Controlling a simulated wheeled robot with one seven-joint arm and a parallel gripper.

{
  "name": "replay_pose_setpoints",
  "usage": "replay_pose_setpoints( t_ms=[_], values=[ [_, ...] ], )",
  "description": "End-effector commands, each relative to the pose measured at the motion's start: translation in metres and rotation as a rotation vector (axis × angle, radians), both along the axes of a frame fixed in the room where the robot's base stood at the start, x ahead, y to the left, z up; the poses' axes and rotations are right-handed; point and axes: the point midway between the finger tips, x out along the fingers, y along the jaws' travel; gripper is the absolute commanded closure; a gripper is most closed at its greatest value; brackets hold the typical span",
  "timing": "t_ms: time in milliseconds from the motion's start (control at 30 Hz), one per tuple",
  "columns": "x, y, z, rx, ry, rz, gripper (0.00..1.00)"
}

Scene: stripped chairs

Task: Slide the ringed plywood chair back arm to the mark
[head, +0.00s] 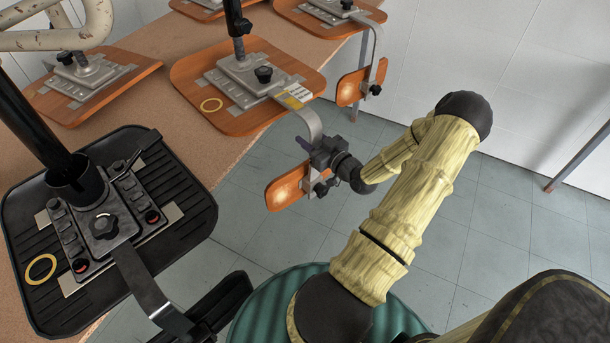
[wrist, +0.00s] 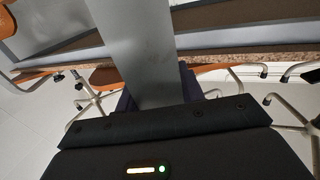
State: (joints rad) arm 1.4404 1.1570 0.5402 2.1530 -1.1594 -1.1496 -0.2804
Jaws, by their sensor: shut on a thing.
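The ringed plywood chair seat (head: 195,75) lies upside down on the table with a yellow ring (head: 211,104) on it. A grey metal mechanism (head: 243,75) is fixed to it. The bent metal back arm (head: 308,122) runs out past the table edge to a small orange plywood back (head: 285,188). In the wrist view the grey strip (wrist: 139,50) passes between my fingers.
A black chair seat (head: 165,185) with another yellow ring (head: 40,268) and metal back arm stands at the near left. Other plywood chairs (head: 95,85) lie on the table. Another orange back (head: 361,82) hangs close by at the right.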

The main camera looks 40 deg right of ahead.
Motion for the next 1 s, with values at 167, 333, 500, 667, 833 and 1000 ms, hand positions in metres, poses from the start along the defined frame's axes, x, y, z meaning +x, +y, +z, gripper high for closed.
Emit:
replay_pose_setpoints(
  t_ms=[167,333,500,667,833,1000],
  values=[
    [-0.005,0.001,-0.001,0.001,0.002,0.003,1.0],
    [-0.009,0.001,-0.001,0.001,0.002,0.002,1.0],
    [-0.013,0.0,-0.001,0.001,0.002,0.002,1.0],
    [-0.017,0.001,-0.001,0.001,0.002,0.003,1.0],
    [-0.021,0.001,-0.001,0.001,0.003,0.004,1.0],
    [-0.025,0.0,-0.001,0.002,0.003,0.003,1.0]
  ],
)
